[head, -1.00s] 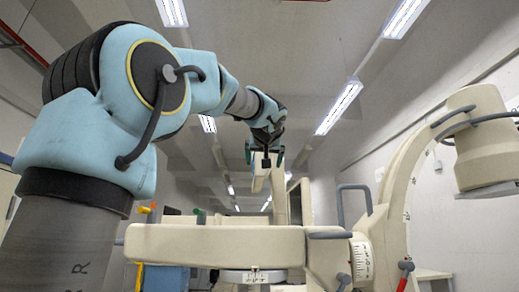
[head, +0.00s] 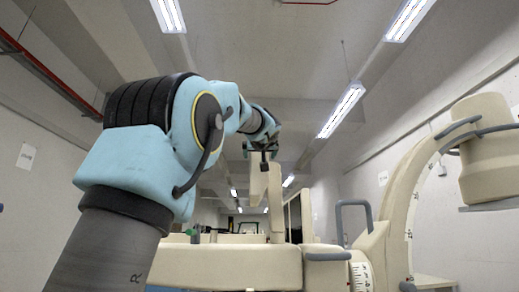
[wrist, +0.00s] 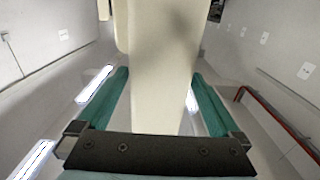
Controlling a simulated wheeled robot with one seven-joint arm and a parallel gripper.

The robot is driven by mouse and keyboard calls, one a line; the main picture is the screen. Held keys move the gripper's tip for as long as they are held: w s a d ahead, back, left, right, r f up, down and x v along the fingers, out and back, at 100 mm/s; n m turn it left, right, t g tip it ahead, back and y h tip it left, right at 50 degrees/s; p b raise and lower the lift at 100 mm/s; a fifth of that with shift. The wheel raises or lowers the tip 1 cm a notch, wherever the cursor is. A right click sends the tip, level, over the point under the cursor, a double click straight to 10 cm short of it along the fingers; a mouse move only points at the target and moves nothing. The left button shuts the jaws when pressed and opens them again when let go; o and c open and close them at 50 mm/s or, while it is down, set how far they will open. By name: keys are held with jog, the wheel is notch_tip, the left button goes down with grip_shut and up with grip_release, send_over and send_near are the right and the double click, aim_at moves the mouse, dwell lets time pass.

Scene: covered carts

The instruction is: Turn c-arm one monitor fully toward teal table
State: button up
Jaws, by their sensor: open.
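The c-arm monitor appears as a cream panel (head: 276,200) standing above the cream c-arm body (head: 235,268), seen from its pale side. My gripper (head: 262,152) is at its upper end in the head view. In the wrist view, the open teal-green fingers (wrist: 160,75) lie on either side of a cream panel (wrist: 165,60), probably the monitor. Whether the fingers touch it cannot be told. A dark-faced panel (head: 296,214) shows just right of the cream one. I cannot clearly make out the teal table.
The large cream C-shaped arm (head: 398,218) with its cylindrical head (head: 488,150) stands at the right. A grey rail handle (head: 341,218) rises near the body. Grey-white walls and a ceiling with strip lights surround the scene. Several small objects are far behind the body.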

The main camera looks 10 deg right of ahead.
jog(key=shift+w+d, duration=0.1)
jog(key=shift+w, duration=0.3)
grip_shut()
dwell(0.6)
